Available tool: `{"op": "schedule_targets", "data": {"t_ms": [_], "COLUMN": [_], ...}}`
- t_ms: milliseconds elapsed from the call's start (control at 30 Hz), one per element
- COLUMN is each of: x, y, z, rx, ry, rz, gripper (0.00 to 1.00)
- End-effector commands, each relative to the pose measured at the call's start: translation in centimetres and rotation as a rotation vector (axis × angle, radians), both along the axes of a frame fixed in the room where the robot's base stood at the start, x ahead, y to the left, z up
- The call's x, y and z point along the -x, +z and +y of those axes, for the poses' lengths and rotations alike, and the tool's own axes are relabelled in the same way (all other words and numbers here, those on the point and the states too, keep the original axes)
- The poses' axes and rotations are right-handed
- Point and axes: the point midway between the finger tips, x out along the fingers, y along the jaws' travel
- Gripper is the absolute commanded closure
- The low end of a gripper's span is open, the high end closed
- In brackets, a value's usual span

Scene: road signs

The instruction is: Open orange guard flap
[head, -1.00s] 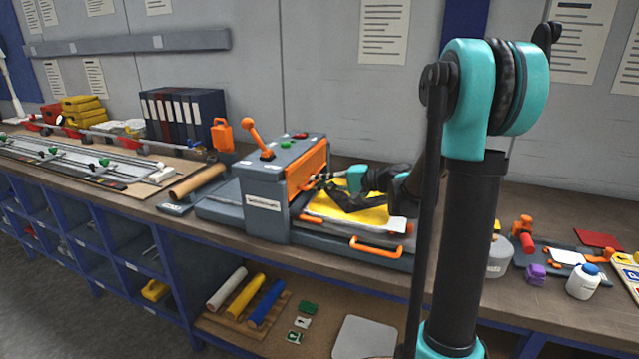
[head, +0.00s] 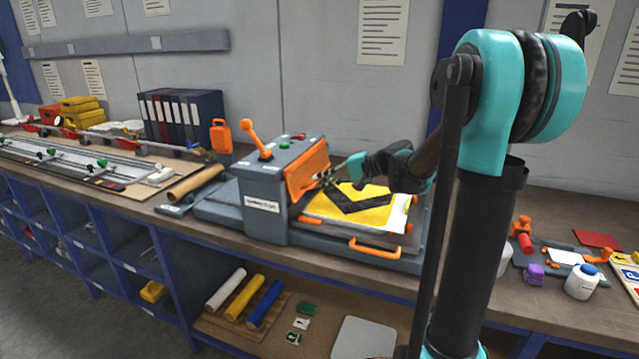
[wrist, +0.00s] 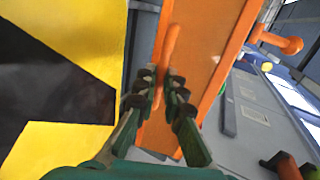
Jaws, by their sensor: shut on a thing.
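The orange guard flap (head: 305,172) is on the right side of the grey press machine (head: 262,200). It is tilted outward, partly swung out from the machine. My gripper (head: 326,178) is at the flap's outer face. In the wrist view the fingers of my gripper (wrist: 162,80) close around the orange bar handle (wrist: 171,48) on the flap (wrist: 205,60).
A yellow and black sign sheet (head: 372,212) lies on the machine bed below my gripper. An orange bed handle (head: 376,249) is at the front. An orange lever (head: 257,140) stands on top of the machine. Bottles and small tools are at right.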

Motion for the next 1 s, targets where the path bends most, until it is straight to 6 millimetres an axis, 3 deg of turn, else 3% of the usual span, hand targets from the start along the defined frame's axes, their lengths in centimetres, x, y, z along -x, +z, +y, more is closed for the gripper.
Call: {"op": "schedule_targets", "data": {"t_ms": [500,1000], "x": [0.8,0.7], "y": [4.1,8.4], "z": [-1.7,-1.5], "rx": [0.452,0.891], "ry": [0.003,0.004], "rz": [0.183,0.362], "gripper": [1.00,1.00]}}
